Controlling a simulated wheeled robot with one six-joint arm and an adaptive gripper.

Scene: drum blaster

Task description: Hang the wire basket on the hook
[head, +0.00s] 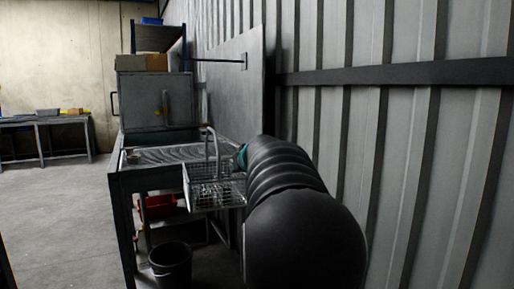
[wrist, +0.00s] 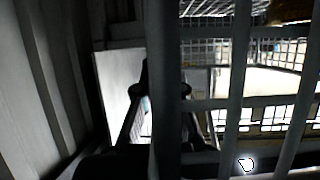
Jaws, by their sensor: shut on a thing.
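The wire basket (head: 205,192) is a silver mesh box with a tall looped handle (head: 211,142). It hangs roughly level in front of the grey workbench, at the near end of my arm's reach. My gripper (head: 240,158) is at the basket's right side and shut on it; the arm hides most of the jaws, so the exact grip point cannot be told. In the wrist view, the basket's mesh (wrist: 225,50) and blurred bars fill the right side. A thin dark rod, which looks like the hook (head: 215,61), sticks out leftward from the upright grey panel, above and beyond the basket.
The workbench (head: 117,180) carries a grey cabinet (head: 155,103) with a cardboard box (head: 142,62) on top. A red bin (head: 158,206) sits on its lower shelf and a dark bucket (head: 170,265) stands below. A corrugated wall (head: 400,150) closes the right.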

